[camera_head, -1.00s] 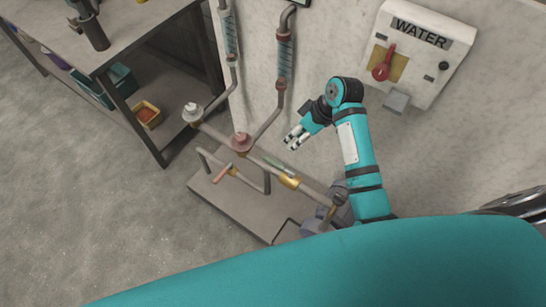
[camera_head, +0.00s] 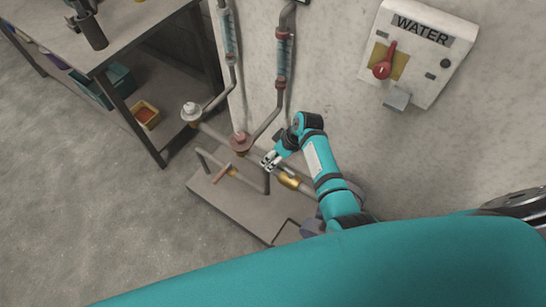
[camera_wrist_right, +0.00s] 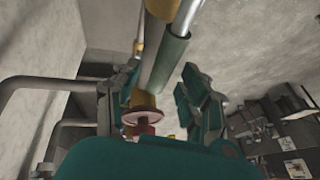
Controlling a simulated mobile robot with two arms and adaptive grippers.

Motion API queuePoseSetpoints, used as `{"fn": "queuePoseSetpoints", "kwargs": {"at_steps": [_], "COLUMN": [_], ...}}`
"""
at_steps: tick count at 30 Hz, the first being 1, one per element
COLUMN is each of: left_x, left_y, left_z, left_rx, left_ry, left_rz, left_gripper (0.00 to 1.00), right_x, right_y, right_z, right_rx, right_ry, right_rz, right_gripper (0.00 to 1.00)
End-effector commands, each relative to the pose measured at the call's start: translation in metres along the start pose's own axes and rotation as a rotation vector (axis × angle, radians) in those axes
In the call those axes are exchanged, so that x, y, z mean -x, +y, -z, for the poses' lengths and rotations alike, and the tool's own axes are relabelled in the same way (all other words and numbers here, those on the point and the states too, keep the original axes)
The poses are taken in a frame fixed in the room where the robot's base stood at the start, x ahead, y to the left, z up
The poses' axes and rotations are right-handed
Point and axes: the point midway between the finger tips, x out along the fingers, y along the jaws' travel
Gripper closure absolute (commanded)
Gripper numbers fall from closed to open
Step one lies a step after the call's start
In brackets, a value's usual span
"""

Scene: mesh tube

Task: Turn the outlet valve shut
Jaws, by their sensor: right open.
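The pipe rig has a rusty red round knob (camera_head: 239,142) at a pipe junction, and a pale grey knob (camera_head: 191,112) farther left. A brass fitting (camera_head: 289,180) sits on the lower pipe, and an orange-red bar (camera_head: 222,172) lies nearer the front. I cannot tell which is the outlet valve. My right gripper (camera_head: 270,161) is over the pipe between the red knob and the brass fitting. In the right wrist view, its open fingers (camera_wrist_right: 158,80) flank a pipe with a grey-green sleeve (camera_wrist_right: 168,60); a pinkish disc (camera_wrist_right: 143,117) shows below. My left gripper is not seen.
A white WATER box (camera_head: 418,50) with a red rotary handle (camera_head: 384,68) hangs on the wall. A workbench (camera_head: 130,40) stands at the upper left, with a yellow bin (camera_head: 146,114) beneath. The rig's base plate (camera_head: 240,210) is low; floor at left is clear.

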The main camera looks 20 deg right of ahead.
Motion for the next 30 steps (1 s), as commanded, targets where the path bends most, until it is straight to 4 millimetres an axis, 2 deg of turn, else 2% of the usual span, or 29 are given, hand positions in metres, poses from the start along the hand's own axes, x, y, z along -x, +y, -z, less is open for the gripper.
{"fn": "queuePoseSetpoints", "kwargs": {"at_steps": [4, 5, 12, 15, 30], "left_x": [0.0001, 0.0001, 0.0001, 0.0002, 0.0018], "left_y": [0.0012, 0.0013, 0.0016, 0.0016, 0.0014], "left_z": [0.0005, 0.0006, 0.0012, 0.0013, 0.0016], "left_rx": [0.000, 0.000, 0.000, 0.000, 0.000], "left_ry": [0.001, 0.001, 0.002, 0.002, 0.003], "left_rz": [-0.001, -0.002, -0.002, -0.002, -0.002], "left_gripper": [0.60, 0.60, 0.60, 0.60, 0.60], "right_x": [0.0003, 0.0004, 0.0005, 0.0006, 0.0012], "right_y": [0.0000, 0.0000, 0.0000, 0.0000, -0.0008], "right_z": [0.0003, 0.0003, 0.0002, 0.0002, -0.0004], "right_rx": [0.000, 0.000, 0.000, 0.000, 0.019], "right_ry": [0.000, 0.000, 0.000, 0.000, -0.006], "right_rz": [0.000, 0.000, 0.000, 0.000, 0.007], "right_gripper": [0.56, 0.59, 0.90, 1.00, 1.00]}}
